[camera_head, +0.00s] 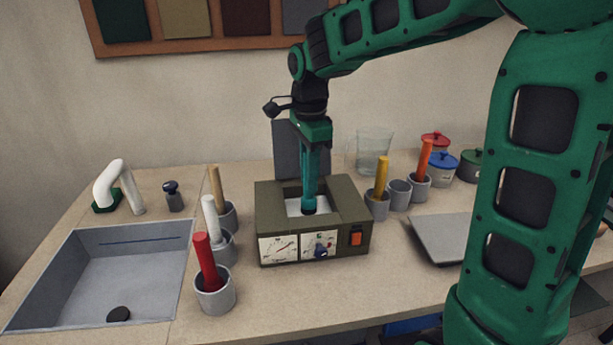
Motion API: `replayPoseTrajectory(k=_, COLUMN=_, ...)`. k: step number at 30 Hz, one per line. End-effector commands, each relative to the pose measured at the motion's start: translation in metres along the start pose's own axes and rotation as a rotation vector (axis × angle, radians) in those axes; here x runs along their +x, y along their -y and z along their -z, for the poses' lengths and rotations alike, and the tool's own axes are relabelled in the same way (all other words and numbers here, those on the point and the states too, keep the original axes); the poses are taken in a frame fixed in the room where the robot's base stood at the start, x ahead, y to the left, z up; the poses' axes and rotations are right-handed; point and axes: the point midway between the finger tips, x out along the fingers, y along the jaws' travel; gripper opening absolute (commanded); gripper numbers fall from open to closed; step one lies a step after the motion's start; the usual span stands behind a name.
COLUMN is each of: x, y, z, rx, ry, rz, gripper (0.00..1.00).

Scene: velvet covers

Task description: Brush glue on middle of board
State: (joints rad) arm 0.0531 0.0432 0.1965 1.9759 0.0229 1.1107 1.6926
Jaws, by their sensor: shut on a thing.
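My gripper (310,155) points straight down over an olive box (348,205) with dials and an orange switch on its front. It is shut on a teal-handled brush (309,190), which stands upright. The brush's dark lower end reaches into the box's square opening, at the white surface (294,207) inside, which looks like glue. Its bristles are hidden. A dark grey panel (286,150) stands up behind the box. A flat grey slab (440,240), which may be the board, lies to the right, partly hidden by my arm.
Grey cups with red (207,260), white (210,220), tan (216,186), yellow (382,175) and orange (425,158) handles flank the box. One grey cup (398,193) looks empty. A sink (105,270) is at left. A glass beaker (374,150) and lidded pots (442,165) stand behind.

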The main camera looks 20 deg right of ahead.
Motion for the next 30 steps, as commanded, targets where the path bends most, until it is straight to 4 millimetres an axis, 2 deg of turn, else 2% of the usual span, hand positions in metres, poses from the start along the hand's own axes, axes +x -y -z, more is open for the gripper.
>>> replayPoseTrajectory(k=30, x=0.0069, y=0.0000, z=0.0004, rx=0.001, ry=0.000, rz=0.000, gripper=0.00)
